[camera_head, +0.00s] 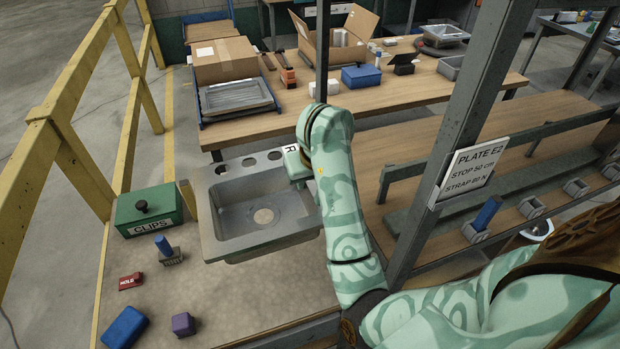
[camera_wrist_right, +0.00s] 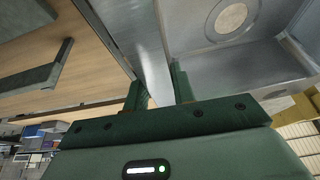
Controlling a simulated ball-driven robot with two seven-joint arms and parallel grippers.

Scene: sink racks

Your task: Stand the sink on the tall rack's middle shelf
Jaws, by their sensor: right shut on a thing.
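The grey metal sink (camera_head: 222,248) has a square basin, a round drain and several holes along its far rim. It is over the left bench, basin opening upward; I cannot tell whether it touches the bench. My right gripper (camera_head: 301,181) is shut on the sink's right rim. In the right wrist view its two green fingers (camera_wrist_right: 158,88) straddle the rim of the sink (camera_wrist_right: 270,62). Wooden shelving with grey rails (camera_head: 425,160) and a grey post stands to the right, apparently the tall rack; its full set of shelves is not visible. My left gripper is out of view.
A green CLIPS box (camera_head: 148,209), a blue block (camera_head: 124,327), a purple block (camera_head: 183,324) and a red piece (camera_head: 130,281) lie left of the sink. A post with a sign (camera_head: 468,171) stands right of my arm. A yellow railing (camera_head: 75,125) borders the left.

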